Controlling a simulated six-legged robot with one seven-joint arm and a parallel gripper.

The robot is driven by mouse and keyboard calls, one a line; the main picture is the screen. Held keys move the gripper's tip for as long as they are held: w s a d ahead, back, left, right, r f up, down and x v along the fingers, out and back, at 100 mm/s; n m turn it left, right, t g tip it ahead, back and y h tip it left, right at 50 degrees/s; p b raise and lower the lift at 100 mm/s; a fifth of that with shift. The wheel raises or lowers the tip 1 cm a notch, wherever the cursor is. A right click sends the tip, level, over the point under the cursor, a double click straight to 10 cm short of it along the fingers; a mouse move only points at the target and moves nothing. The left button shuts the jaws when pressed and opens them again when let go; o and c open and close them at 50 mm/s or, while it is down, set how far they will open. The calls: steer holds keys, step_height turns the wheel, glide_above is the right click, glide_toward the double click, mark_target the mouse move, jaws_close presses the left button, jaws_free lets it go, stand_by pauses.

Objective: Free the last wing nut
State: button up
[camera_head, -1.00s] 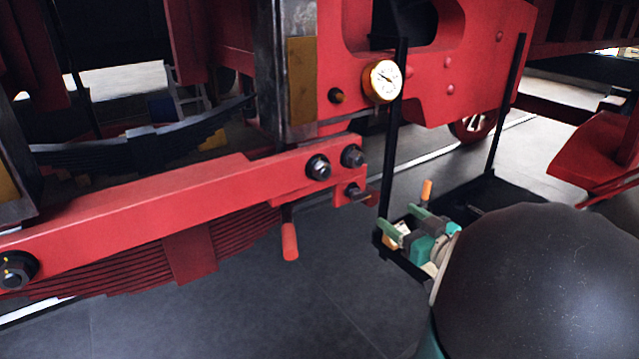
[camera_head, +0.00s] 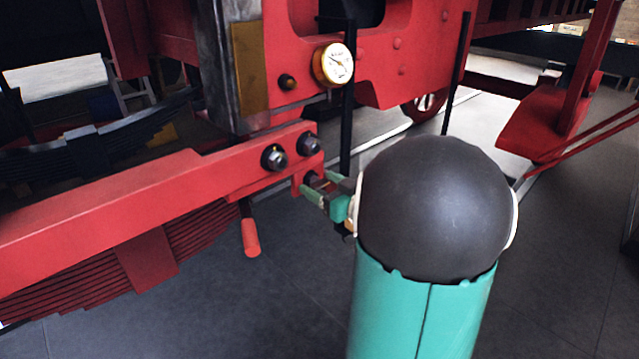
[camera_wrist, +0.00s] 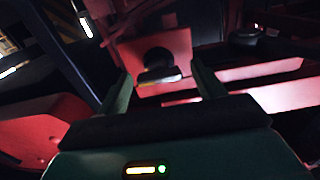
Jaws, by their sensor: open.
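My gripper (camera_head: 322,187) is open at the right end of the red beam (camera_head: 130,208), its green fingers reaching toward the beam's lower lug. In the wrist view, a dark round fastener with a paler flat bar across it, seemingly the wing nut (camera_wrist: 159,75), stands on a red plate. It lies ahead, between the two open fingers of my gripper (camera_wrist: 163,84). I cannot tell whether either finger touches it. In the head view the fingers largely hide this fastener. Two dark hex nuts, a left one (camera_head: 273,158) and a right one (camera_head: 308,144), sit just above on the beam.
A brass-rimmed gauge (camera_head: 333,64) is above the beam end, and a black upright post (camera_head: 347,120) stands behind the gripper. A red handle (camera_head: 250,238) hangs below the beam. A leaf spring (camera_head: 195,245) lies under it. The floor below is clear.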

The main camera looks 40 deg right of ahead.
steer(key=shift+w, duration=0.55)
steer(key=shift+s, duration=0.1)
steer(key=shift+c, duration=0.5)
steer(key=c, duration=0.9)
